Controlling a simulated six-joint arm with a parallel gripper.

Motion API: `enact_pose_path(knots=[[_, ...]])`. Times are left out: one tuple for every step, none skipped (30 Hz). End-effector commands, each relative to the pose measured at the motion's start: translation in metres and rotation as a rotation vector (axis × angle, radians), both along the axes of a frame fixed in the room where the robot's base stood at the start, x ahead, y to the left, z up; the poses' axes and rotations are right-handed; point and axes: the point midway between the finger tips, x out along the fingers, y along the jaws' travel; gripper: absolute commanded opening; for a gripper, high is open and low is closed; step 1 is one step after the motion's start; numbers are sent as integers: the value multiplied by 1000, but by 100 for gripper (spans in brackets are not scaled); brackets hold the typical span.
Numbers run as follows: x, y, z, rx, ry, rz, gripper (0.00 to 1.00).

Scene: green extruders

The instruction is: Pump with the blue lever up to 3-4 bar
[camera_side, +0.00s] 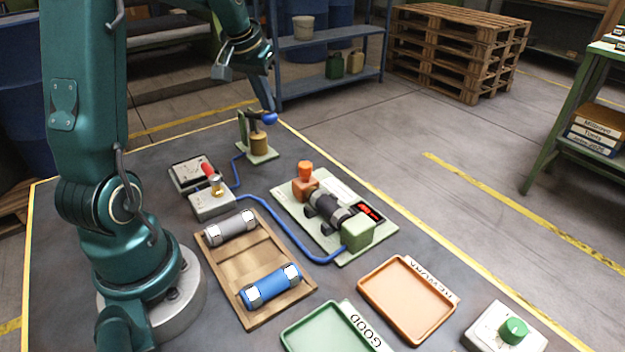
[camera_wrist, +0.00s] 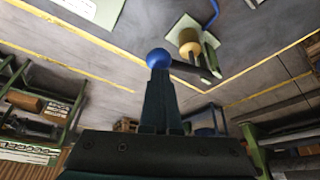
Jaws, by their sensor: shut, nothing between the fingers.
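The hand pump stands on a small pale green plate at the back of the table, with a brass cylinder (camera_side: 258,145) and a dark lever ending in a blue ball knob (camera_side: 269,119). My gripper (camera_side: 271,107) is shut and empty, its fingertips pointing down right at the knob. In the wrist view the closed fingers (camera_wrist: 160,76) end at the blue knob (camera_wrist: 158,57), and the brass cylinder (camera_wrist: 188,38) shows beyond. I cannot tell whether they touch it. A gauge box (camera_side: 190,172) lies left of the pump; its reading is too small to read.
A red-handled valve (camera_side: 209,171) sits on a grey block (camera_side: 213,204), joined by blue hoses. A test stand (camera_side: 358,238) with a red display is at centre. A wooden tray (camera_side: 248,262) holds two cylinders. Green (camera_side: 325,333) and orange (camera_side: 405,300) trays and a green knob (camera_side: 513,331) are in front.

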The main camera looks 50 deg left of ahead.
Motion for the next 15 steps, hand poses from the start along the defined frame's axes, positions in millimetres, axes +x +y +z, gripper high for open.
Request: enact_pose_path(knots=[[0, 0, 0, -2, 1, 0, 0], [0, 0, -1, -2, 1, 0, 0], [0, 0, -1, -2, 1, 0, 0], [0, 0, -1, -2, 1, 0, 0], [0, -1, -1, -2, 1, 0, 0], [0, -1, -1, -2, 1, 0, 0], [0, -1, -2, -2, 2, 0, 0], [0, -1, -3, -3, 3, 0, 0], [0, -1, -6, -5, 4, -1, 0], [0, -1, -9, -5, 4, -1, 0], [0, -1, -12, -5, 4, -1, 0], [-1, -1, -16, -6, 6, -1, 0], [-1, -1, -20, -5, 5, -1, 0], [-1, -1, -22, -4, 6, 0, 0], [-1, -1, -27, -4, 6, 0, 0]])
